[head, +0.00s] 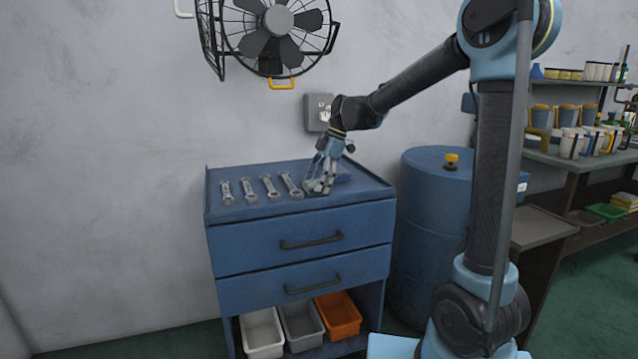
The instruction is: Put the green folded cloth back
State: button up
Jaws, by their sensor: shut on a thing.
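My gripper (319,187) is low over the right part of the blue cabinet's top (240,171), pointing down. It is shut on a small, dull greenish thing, which looks like the green folded cloth (312,186). The fingers hide much of the cloth. It is at or just above the cabinet top; I cannot tell whether it touches the surface. A flat blue thing (343,178) lies just right of and behind the fingers, partly hidden.
Several wrenches (270,188) lie in a row on the cabinet top, left of my gripper. A wall fan (275,38) and a grey wall box (317,112) are above. A blue drum (432,200) stands to the right. Bins (301,325) sit below the two drawers.

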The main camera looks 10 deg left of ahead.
jog(key=o, duration=0.9)
jog(key=shift+o, duration=0.2)
jog(key=v, duration=1.2)
jog(key=s+d+f+m+t, duration=0.15)
jog(key=s+d+m, duration=0.3)
jog(key=d, duration=0.55)
jog(key=s+d+f+m+t+h, duration=0.1)
jog(key=s+d+f+m+h, duration=0.1)
jog(key=s+d+f+m, duration=0.7)
jog(key=s+d+f+m+t+h, duration=0.2)
jog(key=s+d+f+m, duration=0.8)
jog(key=d, duration=0.7)
notch_tip(320, 180, down, 4)
jog(key=shift+s+r, duration=0.1)
jog(key=shift+s, duration=1.05)
